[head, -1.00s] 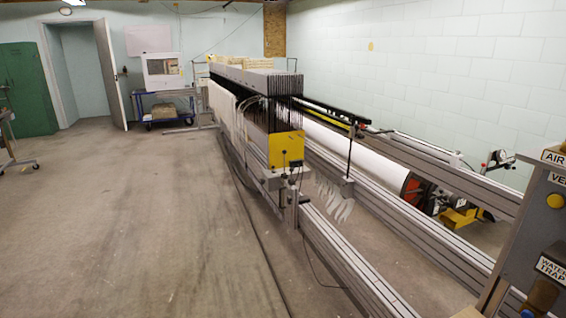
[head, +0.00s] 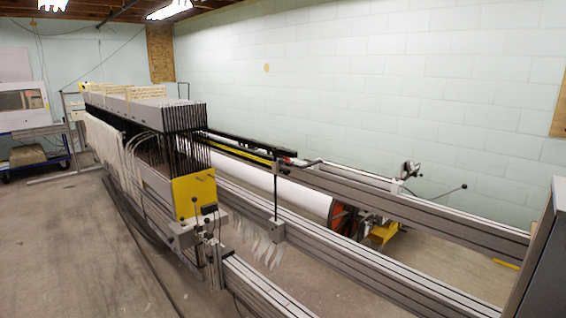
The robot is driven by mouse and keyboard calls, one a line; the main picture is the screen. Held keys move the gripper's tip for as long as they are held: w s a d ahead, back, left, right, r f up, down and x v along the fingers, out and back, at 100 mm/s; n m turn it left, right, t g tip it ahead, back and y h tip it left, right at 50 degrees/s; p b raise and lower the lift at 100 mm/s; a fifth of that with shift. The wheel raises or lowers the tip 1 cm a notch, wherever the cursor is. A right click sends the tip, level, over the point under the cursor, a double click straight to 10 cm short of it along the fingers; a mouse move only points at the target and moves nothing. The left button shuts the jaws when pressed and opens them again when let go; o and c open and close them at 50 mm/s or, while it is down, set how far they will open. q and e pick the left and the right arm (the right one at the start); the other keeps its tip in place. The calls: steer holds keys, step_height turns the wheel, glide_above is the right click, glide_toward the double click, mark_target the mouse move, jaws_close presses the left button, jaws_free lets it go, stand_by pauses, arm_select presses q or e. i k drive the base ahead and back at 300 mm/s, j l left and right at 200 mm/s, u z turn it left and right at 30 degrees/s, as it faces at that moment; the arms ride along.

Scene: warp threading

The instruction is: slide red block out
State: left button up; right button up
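A small reddish piece (head: 288,160) shows at the near end of the black rail (head: 240,143) on the machine. It is too small to tell whether it is the red block. A larger red-orange part (head: 342,217) sits at the near end of the white roll (head: 280,186), lower down between the rails. Neither of my grippers is in view.
The long machine has a yellow end plate (head: 194,196) and hanging white threads (head: 262,248). Grey metal beams (head: 420,215) run across the right side. A grey cabinet (head: 543,255) stands at the right edge. Open concrete floor (head: 70,255) lies at the left.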

mark_target(285, 159)
steer(key=i+j, duration=0.4)
steer(key=i+j+u, duration=0.1)
steer(key=i+j, duration=0.3)
steer(key=i, duration=0.2)
steer(key=i+j, duration=0.75)
steer(key=i, duration=0.25)
steer(key=i+j+u, duration=0.1)
steer(key=i+j, duration=0.3)
steer(key=i, duration=0.1)
